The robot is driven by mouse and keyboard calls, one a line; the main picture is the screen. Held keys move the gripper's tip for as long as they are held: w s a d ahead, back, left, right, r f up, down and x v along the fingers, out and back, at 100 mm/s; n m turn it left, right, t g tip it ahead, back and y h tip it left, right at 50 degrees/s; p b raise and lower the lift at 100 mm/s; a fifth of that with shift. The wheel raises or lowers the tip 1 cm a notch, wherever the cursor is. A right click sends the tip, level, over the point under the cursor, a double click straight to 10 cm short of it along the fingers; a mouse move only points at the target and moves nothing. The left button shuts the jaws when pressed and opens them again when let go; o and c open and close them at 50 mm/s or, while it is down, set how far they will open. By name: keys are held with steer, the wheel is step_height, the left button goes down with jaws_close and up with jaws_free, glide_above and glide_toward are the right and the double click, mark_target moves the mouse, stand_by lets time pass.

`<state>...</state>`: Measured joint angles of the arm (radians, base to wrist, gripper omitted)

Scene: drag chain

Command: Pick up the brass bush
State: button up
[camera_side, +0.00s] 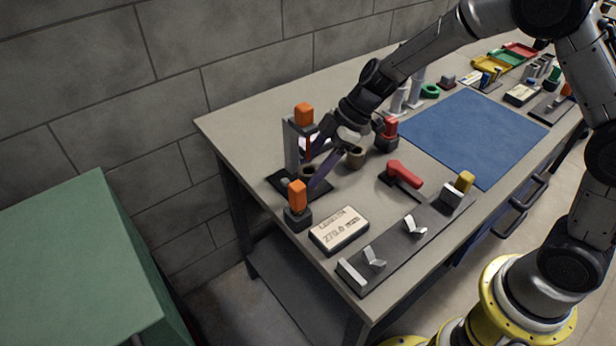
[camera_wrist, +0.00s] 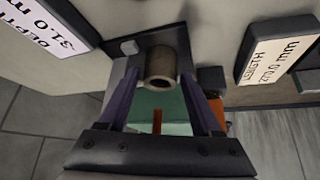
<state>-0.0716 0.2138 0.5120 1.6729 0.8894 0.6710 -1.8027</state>
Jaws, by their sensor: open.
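A brass-brown hollow bush (camera_side: 307,171) stands on a small dark plate at the table's near left corner. In the wrist view the bush (camera_wrist: 160,66) shows its open round end, between the tips of my two purple fingers. My gripper (camera_side: 311,175) is open, pointing down and left, with a finger on either side of the bush. In the wrist view my gripper (camera_wrist: 160,80) shows a gap between the bush and each finger. A similar brown round part (camera_side: 355,157) stands on the table just right of my fingers.
A length display (camera_side: 339,229), a red-handled clamp (camera_side: 404,173) and a dark rail fixture (camera_side: 400,247) lie nearby. A blue mat (camera_side: 470,135) is clear.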

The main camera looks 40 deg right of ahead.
steer(key=shift+x, duration=1.1)
steer(key=shift+w+r, duration=0.1)
jaws_close()
